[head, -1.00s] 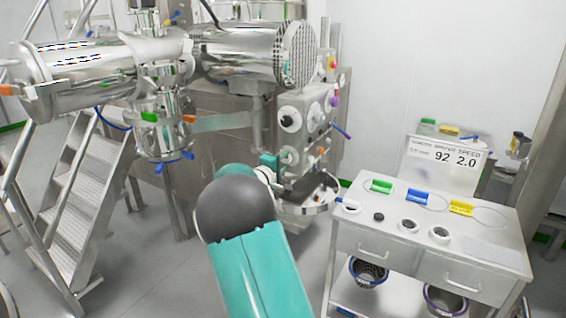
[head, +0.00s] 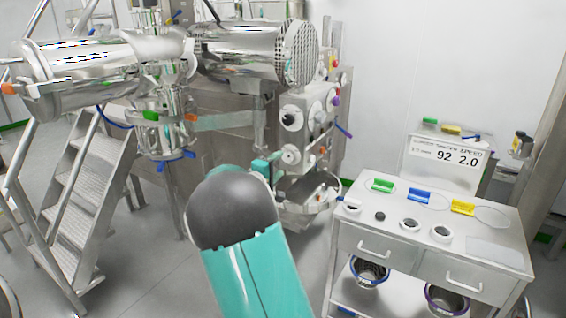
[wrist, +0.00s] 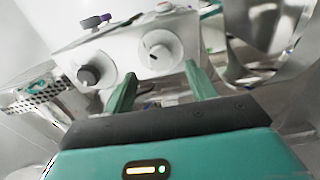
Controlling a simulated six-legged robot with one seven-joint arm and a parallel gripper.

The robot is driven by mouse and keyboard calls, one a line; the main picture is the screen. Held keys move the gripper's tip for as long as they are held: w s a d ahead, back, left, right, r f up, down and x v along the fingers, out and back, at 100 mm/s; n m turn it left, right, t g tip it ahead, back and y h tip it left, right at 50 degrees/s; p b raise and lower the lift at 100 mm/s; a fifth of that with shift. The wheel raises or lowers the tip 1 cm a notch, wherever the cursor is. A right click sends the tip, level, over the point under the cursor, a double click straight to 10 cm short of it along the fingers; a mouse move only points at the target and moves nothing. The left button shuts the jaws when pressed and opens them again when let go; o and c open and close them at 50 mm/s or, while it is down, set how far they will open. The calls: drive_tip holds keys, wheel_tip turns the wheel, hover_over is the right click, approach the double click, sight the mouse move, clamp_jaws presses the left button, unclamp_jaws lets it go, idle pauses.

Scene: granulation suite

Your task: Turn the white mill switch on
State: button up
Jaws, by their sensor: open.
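The white mill switch (wrist: 160,50) is a round white dial with a raised grip bar, on the pale face of a control box. In the wrist view it lies ahead of my gripper (wrist: 159,74), between the lines of its two green fingers. The fingers are apart with nothing between them, and I see no contact with the switch. A dark-knobbed dial (wrist: 90,76) is beside it on the left. In the head view the white switch (head: 291,155) is below the dark dial (head: 291,118). My arm largely hides my gripper there.
A shiny bowl (head: 308,210) sits just below the control box. A white cart (head: 385,238) with coloured tags and small cups stands at the right. Metal steps (head: 75,205) are at the left. Steel cylinders (head: 90,70) hang above.

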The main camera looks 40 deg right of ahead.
drive_tip(key=v, duration=0.9)
